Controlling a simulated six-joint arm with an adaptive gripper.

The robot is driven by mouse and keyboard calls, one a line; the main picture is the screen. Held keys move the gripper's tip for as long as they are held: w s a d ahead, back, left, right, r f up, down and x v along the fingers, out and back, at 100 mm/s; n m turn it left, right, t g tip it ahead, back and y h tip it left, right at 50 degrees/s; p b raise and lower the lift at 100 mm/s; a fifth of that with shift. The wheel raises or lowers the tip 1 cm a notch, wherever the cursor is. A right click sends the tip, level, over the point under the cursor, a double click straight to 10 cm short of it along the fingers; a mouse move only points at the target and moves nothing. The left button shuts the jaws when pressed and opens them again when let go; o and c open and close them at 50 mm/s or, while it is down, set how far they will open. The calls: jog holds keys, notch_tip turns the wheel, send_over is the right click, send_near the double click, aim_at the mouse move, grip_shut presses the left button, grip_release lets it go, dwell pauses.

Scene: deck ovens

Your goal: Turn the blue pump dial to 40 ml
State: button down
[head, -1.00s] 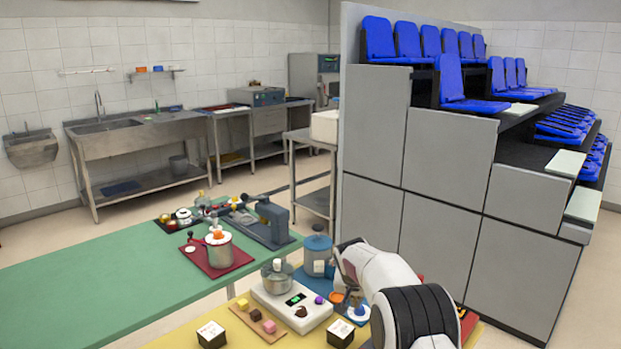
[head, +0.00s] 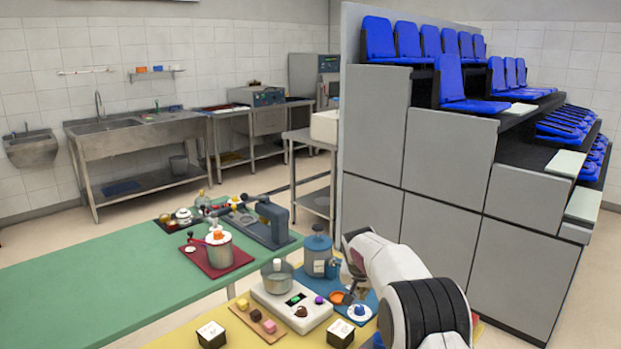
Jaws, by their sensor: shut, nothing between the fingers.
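A small blue knob on a white round base (head: 360,311) sits on the blue mat (head: 371,297) on the yellow table; it looks like the dial, but its marks and setting are too small to read. A blue-grey lidded canister (head: 316,254) with a pale label stands at the back of the same mat. My gripper (head: 349,295) is low over the mat, up and left of the knob and apart from it in the picture. It is shut and empty. Its fingertips are small and partly lost against the items behind.
An orange-topped bowl (head: 337,297) is close beside my gripper. A white scale (head: 291,307) with a glass pot (head: 277,275) stands to the left, with labelled cubes (head: 340,333) in front. A green table (head: 100,285) lies beyond; a grey seating stand (head: 440,160) rises behind the arm.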

aim_at(358, 316)
jog(key=shift+f, duration=0.1)
jog(key=shift+f, duration=3.4)
jog(key=shift+w, duration=0.35)
jog(key=shift+a+f, duration=0.1)
jog(key=shift+a, duration=0.2)
jog(key=shift+s+a, duration=0.15)
jog(key=shift+s, duration=0.2)
jog(key=shift+r, duration=3.1)
